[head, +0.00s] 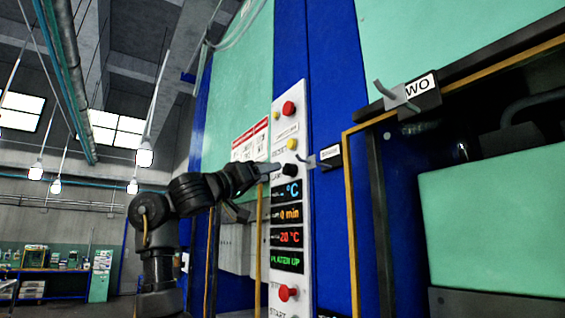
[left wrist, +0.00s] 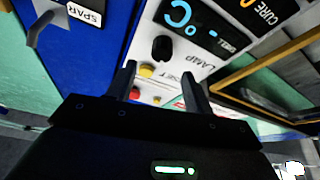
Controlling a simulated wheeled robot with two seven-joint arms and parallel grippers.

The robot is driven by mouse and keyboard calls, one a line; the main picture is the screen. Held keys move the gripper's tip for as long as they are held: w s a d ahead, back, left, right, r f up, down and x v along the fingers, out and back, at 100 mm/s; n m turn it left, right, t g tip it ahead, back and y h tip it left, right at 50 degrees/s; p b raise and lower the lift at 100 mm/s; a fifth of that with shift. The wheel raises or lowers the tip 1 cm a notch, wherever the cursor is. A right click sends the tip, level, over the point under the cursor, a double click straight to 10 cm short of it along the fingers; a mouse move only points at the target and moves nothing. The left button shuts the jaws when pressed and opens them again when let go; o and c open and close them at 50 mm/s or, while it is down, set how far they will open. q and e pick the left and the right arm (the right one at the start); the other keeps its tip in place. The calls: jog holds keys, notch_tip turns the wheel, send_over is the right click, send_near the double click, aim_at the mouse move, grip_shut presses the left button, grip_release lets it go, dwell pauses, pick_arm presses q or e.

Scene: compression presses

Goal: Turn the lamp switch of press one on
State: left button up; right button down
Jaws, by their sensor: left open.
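The lamp switch of press one is a small black knob (head: 300,187) on the white control panel (head: 283,128). In the left wrist view the black knob (left wrist: 162,48) stands beside the printed word LAMP. My left gripper (head: 281,171) reaches in from the left, close to the panel at about the knob's height. In the left wrist view its two fingers (left wrist: 159,72) are apart, with nothing between them. The knob shows just beyond the fingertips, roughly in line with the gap. Whether a finger touches it cannot be told. My right gripper is not in view.
Red (head: 289,108) and yellow (head: 292,144) buttons sit above the knob; lit displays (head: 287,215) and another red button (head: 288,292) sit below. A grey lever (head: 325,161) sticks out right of the panel. Another lever bracket (head: 398,95) juts out at upper right.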

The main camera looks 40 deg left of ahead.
aim_at(285, 169)
pick_arm(q)
jog(key=p+x, duration=0.3)
jog(key=x, duration=0.3)
jog(key=shift+w, duration=0.2)
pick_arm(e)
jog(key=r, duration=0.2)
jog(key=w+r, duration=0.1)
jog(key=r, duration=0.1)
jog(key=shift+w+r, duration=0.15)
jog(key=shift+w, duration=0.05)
pick_arm(q)
jog(key=shift+w, duration=0.15)
jog(key=c, duration=1)
